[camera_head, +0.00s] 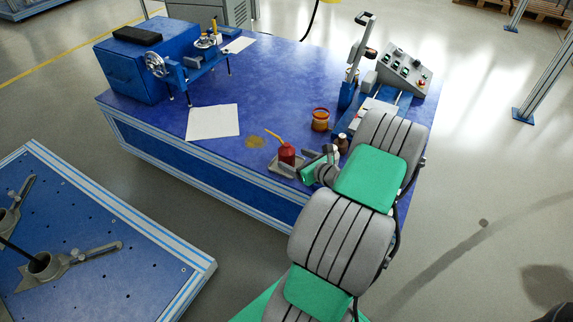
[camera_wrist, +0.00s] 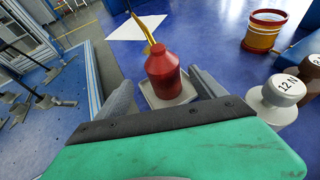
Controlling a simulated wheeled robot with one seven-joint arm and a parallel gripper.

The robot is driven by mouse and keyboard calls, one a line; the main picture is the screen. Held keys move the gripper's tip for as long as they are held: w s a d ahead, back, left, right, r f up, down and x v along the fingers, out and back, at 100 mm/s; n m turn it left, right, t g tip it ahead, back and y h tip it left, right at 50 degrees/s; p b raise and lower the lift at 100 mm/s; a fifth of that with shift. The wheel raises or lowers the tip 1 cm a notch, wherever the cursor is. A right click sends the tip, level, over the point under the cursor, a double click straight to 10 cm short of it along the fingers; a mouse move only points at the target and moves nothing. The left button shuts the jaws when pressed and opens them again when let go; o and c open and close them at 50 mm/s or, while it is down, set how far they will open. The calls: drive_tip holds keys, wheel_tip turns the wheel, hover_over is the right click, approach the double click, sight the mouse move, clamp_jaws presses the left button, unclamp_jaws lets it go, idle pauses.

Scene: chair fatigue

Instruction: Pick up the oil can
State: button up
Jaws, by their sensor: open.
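The oil can (camera_head: 287,153) is red with a thin yellow spout and stands upright on a small grey tray (camera_head: 273,165) near the front edge of the blue table. In the wrist view the oil can (camera_wrist: 163,72) stands ahead of my gripper (camera_wrist: 161,90), roughly between the two grey fingers, with the tray (camera_wrist: 185,93) under it. The fingers are apart, and the can does not look gripped. In the head view my gripper (camera_head: 297,167) is at the can's lower right, its fingers partly hidden by my wrist.
A yellow and red tin (camera_head: 320,120) stands behind the can. Weights marked "12 N" (camera_wrist: 284,89) stand close on the right. A white sheet (camera_head: 212,122) lies left on the blue table (camera_head: 260,85). A control box (camera_head: 403,73) stands at the back right.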

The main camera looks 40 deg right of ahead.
sight(287, 153)
drive_tip(key=x, duration=0.2)
drive_tip(key=b+x, duration=0.1)
drive_tip(key=x, duration=0.1)
drive_tip(key=b+x, duration=0.1)
drive_tip(key=x, duration=0.1)
drive_tip(key=shift+w+d+r, duration=0.1)
drive_tip(key=shift+d+r, duration=0.05)
drive_tip(key=shift+d, duration=0.2)
drive_tip(key=shift+r, duration=0.1)
clamp_jaws()
